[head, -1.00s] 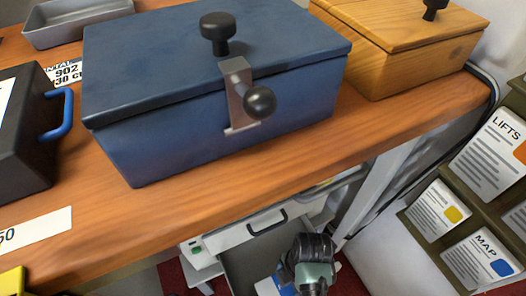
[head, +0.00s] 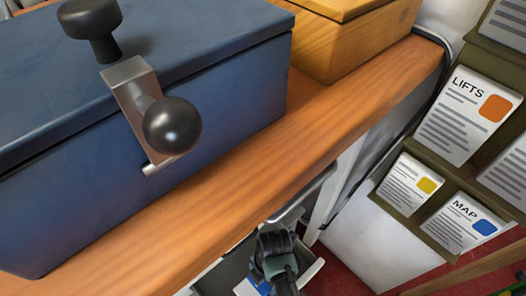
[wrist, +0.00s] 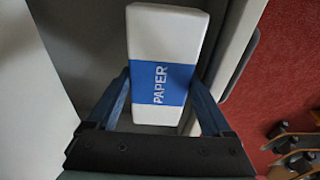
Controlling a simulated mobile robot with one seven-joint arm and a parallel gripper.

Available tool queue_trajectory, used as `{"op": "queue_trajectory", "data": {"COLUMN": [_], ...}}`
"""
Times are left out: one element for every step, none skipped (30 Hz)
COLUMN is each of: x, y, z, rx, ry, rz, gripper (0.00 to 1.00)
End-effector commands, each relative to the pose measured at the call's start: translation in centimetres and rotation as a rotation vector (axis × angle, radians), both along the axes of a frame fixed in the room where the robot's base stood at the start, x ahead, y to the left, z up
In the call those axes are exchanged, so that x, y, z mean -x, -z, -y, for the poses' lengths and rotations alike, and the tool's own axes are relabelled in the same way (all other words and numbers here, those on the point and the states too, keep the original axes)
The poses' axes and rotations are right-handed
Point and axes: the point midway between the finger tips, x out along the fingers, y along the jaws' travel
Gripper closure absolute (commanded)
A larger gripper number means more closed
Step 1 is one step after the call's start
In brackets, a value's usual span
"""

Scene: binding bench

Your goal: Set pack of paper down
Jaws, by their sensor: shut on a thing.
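The pack of paper (wrist: 162,40) is a white block with a blue band reading PAPER. In the wrist view it lies between the two fingers of my gripper (wrist: 163,95), which is shut on it. Behind it is a grey surface inside what looks like an open drawer; I cannot tell whether the pack touches it. In the head view my gripper (head: 275,260) is low beneath the bench edge, and only a white and blue bit of the pack shows beside it.
The wooden bench (head: 240,205) carries a blue box (head: 240,90) with a latch and black knobs, and a wooden box (head: 345,45). A rack with leaflets (head: 465,115) stands at right. The drawer's pale rim (wrist: 232,50) runs right of the pack, with red floor (wrist: 285,80) beyond.

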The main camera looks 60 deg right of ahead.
Motion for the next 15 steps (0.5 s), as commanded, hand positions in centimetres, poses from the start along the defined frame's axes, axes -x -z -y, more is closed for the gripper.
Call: {"op": "queue_trajectory", "data": {"x": [-0.01, -0.01, -0.04, -0.05, -0.06, -0.06, -0.05, -0.05, -0.04, -0.04, -0.04, -0.04, -0.04, -0.03, -0.03], "y": [1.16, 1.43, 1.58, 1.56, 1.48, 1.39, 1.36, 1.36, 1.36, 1.38, 1.45, 1.59, 1.7, 1.8, 1.93], "z": [0.02, 0.02, 0.04, 0.06, 0.06, 0.06, 0.05, 0.05, 0.04, 0.04, 0.04, 0.03, 0.02, 0.02, 0.01], "rx": [0.0, 0.0, 0.001, 0.001, 0.001, 0.001, 0.001, 0.001, 0.001, 0.001, 0.001, 0.001, 0.0, 0.0, 0.0], "ry": [0.0, 0.0, 0.0, 0.0, 0.0, 0.0, 0.0, 0.0, 0.0, 0.0, 0.0, 0.0, 0.0, 0.0, 0.0], "rz": [-0.001, 0.0, 0.001, 0.002, 0.002, 0.002, 0.002, 0.002, 0.001, 0.001, 0.001, 0.001, 0.001, 0.001, 0.0], "gripper": [0.91, 0.91, 0.91, 0.91, 0.91, 0.91, 0.91, 0.91, 0.91, 0.91, 0.91, 0.91, 0.91, 0.91, 0.91]}}
